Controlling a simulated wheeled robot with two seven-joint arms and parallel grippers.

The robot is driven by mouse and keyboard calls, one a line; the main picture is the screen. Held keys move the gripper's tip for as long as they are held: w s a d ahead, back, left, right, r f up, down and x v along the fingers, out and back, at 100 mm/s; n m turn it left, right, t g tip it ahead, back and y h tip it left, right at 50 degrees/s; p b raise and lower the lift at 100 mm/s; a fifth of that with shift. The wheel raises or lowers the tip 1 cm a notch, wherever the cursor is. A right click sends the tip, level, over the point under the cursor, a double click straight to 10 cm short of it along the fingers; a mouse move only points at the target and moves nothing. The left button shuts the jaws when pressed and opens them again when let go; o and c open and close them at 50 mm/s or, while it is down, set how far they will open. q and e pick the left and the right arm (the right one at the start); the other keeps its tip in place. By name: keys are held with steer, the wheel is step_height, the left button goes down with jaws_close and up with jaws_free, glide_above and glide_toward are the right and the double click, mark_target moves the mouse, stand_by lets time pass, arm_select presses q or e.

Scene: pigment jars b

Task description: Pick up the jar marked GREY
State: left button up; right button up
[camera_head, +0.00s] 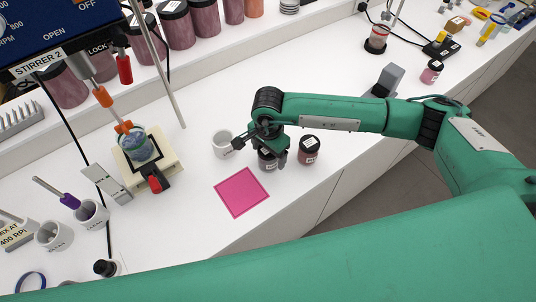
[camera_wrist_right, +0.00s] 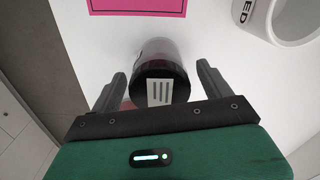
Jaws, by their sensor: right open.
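My right gripper (camera_head: 273,161) is low over a jar (camera_head: 266,164) with a dark lid. In the right wrist view the jar (camera_wrist_right: 152,56) stands between the two open fingers, with a gap on each side. Its lid carries a white label with dark lines that I cannot read as a word. A second dark-lidded jar (camera_head: 308,158) with a pale label stands just right of the gripper; its label is too small to read. The gripper partly hides the first jar in the head view. My left gripper is not in view.
A pink square mat (camera_head: 241,192) lies in front of the jar. A white cup (camera_head: 222,144) stands close left of the gripper; it shows in the wrist view (camera_wrist_right: 265,22). A stirrer with a beaker (camera_head: 140,147) stands further left. The counter's front edge is near.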

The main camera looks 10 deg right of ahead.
steer(key=c, duration=1.1)
steer(key=shift+r, duration=0.15)
